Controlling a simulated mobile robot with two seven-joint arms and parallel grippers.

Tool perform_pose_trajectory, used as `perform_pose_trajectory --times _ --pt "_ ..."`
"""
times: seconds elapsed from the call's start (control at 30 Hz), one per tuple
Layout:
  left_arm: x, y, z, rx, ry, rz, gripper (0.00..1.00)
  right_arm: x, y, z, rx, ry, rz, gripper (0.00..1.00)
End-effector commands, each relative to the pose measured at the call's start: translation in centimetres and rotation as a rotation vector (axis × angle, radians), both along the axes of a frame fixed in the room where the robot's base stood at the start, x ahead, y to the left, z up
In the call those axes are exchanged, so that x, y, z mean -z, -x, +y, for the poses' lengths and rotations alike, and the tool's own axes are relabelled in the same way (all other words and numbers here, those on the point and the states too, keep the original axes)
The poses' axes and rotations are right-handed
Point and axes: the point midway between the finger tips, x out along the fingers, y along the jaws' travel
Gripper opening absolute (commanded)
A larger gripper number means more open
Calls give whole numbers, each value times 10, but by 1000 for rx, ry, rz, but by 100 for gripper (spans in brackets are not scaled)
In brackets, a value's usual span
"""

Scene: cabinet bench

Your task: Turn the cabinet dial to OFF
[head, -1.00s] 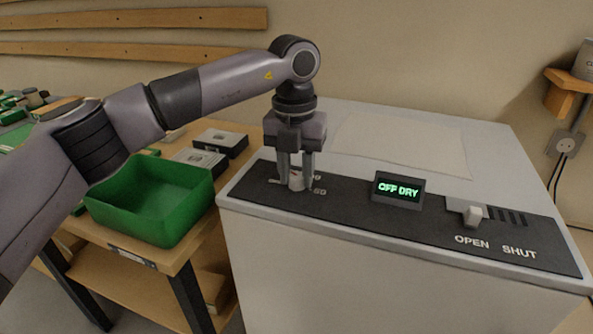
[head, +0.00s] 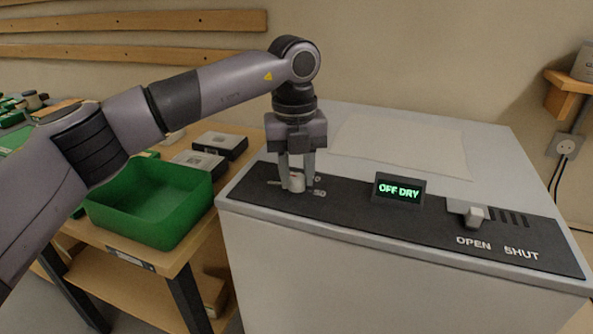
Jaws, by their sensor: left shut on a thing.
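The cabinet (head: 330,260) is a light grey box with a dark control panel (head: 345,208) along its top front. The dial (head: 297,182) is a small white knob at the panel's left end, with pale markings around it that are partly hidden. My left gripper (head: 297,184) points straight down over the dial and is shut on it, a finger on each side. The display (head: 399,189) reads "OFF DRY" in green letters. My right gripper is not in view.
A slide switch (head: 473,214) with OPEN and SHUT labels sits at the panel's right. A green bin (head: 150,210) stands on the wooden bench left of the cabinet. Boxes (head: 220,143) lie behind it. The cabinet's rear top is clear except for a flat sheet (head: 400,142).

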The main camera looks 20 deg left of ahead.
Motion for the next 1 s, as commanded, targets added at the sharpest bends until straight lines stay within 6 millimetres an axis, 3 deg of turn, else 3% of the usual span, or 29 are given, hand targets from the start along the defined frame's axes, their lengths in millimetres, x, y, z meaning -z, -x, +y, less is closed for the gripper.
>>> perform_pose_trajectory --times 0.17,0.2,0.27,0.3,0.63,1.0 --pt "-1 0 0 -2 2 -2 3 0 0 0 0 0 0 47" --pt "-2 0 0 -2 2 -2 36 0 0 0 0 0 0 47" --pt "-1 0 0 -2 2 -2 56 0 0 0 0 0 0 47" --pt "-1 0 0 -2 2 -2 59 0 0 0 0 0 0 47" --pt "-5 0 0 0 1 -2 59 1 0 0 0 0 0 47" --pt "-60 0 1 -1 1 -4 59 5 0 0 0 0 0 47"
